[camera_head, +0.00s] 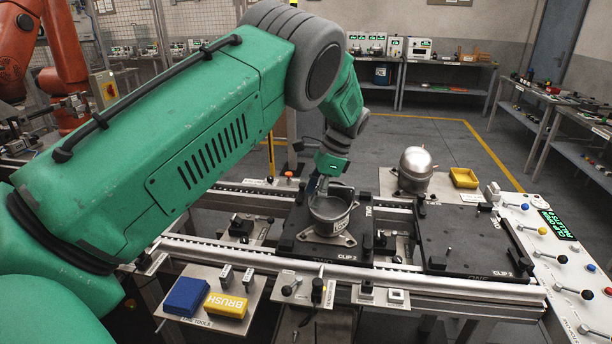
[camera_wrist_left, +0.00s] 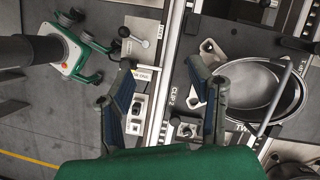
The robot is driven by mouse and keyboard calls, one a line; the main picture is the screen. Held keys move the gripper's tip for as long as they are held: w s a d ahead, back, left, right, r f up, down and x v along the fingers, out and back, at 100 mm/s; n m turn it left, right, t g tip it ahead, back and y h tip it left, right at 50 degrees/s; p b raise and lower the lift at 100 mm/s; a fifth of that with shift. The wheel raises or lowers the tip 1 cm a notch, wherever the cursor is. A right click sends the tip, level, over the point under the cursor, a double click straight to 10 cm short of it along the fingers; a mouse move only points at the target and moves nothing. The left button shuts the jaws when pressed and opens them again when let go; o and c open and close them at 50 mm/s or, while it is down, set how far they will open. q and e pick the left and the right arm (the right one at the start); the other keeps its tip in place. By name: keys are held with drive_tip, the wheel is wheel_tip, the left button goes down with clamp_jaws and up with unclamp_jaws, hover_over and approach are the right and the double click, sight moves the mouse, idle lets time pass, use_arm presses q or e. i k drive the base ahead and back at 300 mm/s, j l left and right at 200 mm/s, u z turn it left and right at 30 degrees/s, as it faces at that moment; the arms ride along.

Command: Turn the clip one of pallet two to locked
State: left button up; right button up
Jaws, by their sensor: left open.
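Pallet two (camera_head: 290,245) is a dark plate on the rails, with a metal pot-like shell (camera_head: 330,212) standing on it. The shell and plate also show at the right of the left wrist view (camera_wrist_left: 262,90). My left gripper (camera_head: 322,185) hangs down at the shell in the head view, partly hidden by its own wrist. In the left wrist view its two fingers (camera_wrist_left: 165,100) are spread, with nothing held between them. A clip label (camera_wrist_left: 180,97) and a small dark knob (camera_wrist_left: 186,131) show by the right finger. Which clip the knob belongs to is unclear.
Pallet one (camera_head: 470,235) lies to the right, with a silver dome (camera_head: 415,165) and yellow tray (camera_head: 464,178) behind. A front shelf holds a blue block (camera_head: 187,296) and yellow brush block (camera_head: 226,305). A button panel (camera_head: 560,250) stands at the right.

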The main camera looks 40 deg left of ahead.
sight(302, 186)
drive_tip(key=i+j, duration=1)
drive_tip(key=j, duration=0.1)
